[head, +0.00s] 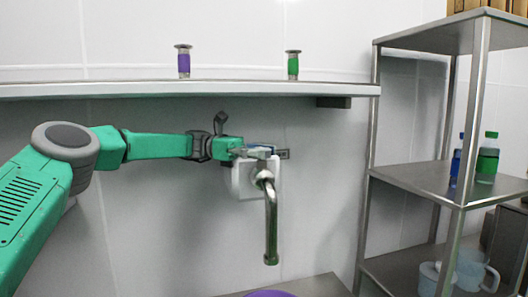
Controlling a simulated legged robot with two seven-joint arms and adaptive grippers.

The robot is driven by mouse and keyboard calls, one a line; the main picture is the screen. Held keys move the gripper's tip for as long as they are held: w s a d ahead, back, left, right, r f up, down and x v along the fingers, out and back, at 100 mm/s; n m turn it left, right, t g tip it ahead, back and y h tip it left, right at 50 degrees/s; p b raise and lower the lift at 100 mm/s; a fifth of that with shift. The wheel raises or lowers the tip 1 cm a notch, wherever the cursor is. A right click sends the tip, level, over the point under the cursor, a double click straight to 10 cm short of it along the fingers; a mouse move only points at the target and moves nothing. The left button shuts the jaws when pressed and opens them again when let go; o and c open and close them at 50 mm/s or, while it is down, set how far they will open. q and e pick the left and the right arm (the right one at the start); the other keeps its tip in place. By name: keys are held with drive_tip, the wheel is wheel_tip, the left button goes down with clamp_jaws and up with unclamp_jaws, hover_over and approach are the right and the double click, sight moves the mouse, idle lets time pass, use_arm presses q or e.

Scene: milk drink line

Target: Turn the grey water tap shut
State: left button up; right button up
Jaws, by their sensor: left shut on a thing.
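The grey water tap (271,222) is on the wall below the shelf, in the middle of the head view. Its shiny spout hangs down from a pale square wall plate (243,180). My left gripper (265,152) reaches in from the left at the top of the tap and is shut on its handle. The fingers hide most of the handle, so its exact angle is hard to tell. My right gripper is not in view.
A long wall shelf (200,89) runs above my left arm, holding a purple-banded piece (184,62) and a green-banded piece (293,65). A metal rack (415,180) with bottles and jugs stands at the right. A purple round thing (268,294) shows below the spout.

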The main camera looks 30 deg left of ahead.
use_arm(q)
drive_tip(key=shift+w+a+r, duration=0.1)
drive_tip(key=shift+a+r, duration=0.05)
drive_tip(key=shift+r, duration=0.2)
drive_tip(key=o, duration=1.2)
drive_tip(key=shift+w+a+f, duration=0.1)
drive_tip(key=shift+a+f, duration=0.15)
drive_tip(key=shift+f, duration=0.05)
drive_tip(key=shift+d, duration=0.1)
drive_tip(key=shift+d, duration=0.1)
drive_tip(key=shift+d+t, duration=0.1)
drive_tip(key=shift+t, duration=0.2)
